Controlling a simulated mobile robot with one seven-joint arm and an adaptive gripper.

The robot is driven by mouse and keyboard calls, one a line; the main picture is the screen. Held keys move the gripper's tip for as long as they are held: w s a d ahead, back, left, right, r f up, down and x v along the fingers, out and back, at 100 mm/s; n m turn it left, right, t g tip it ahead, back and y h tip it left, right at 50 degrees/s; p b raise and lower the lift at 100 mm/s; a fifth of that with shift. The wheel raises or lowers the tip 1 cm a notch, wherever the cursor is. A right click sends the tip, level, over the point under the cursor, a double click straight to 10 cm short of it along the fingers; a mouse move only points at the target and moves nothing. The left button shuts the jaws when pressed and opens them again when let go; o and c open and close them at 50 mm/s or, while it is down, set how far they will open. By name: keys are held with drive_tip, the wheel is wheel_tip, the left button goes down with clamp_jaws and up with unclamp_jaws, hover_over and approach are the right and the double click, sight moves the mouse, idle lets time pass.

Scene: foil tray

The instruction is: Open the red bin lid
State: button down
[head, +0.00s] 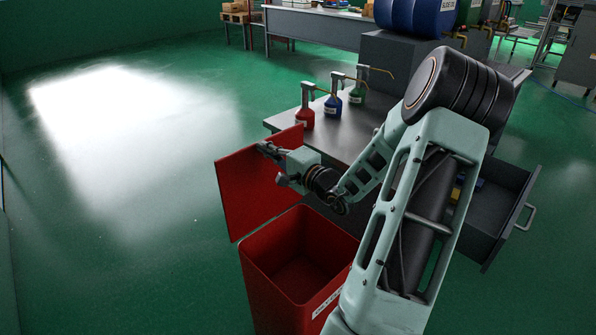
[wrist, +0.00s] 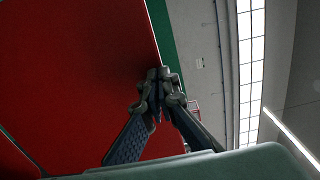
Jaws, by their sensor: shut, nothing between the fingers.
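The red bin (head: 287,262) stands on the floor at the lower middle of the head view, its inside visible and empty-looking. Its red lid (head: 240,193) is swung up and stands steeply tilted at the bin's far left side. My gripper (head: 262,147) is at the lid's upper edge, on the side facing the bin. In the wrist view the lid (wrist: 75,75) fills the left, and my gripper (wrist: 158,75) has its fingertips together by the lid's edge. Nothing is held. Whether the fingers touch the lid is unclear.
A grey table (head: 385,128) beside the bin carries a red bottle (head: 304,118), a blue bottle (head: 333,105) and a green bottle (head: 357,92). An open drawer (head: 497,215) juts out at the right. The green floor (head: 110,230) at the left is clear.

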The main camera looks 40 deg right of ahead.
drive_tip(key=w+g, duration=0.1)
drive_tip(key=w, duration=0.1)
drive_tip(key=w+g, duration=0.1)
drive_tip(key=w, duration=0.2)
drive_tip(key=w+g+p, duration=0.1)
drive_tip(key=w, duration=0.1)
drive_tip(key=shift+w+a+f+h, duration=0.1)
drive_tip(key=shift+w+a+h, duration=0.2)
drive_tip(key=shift+w+a, duration=0.05)
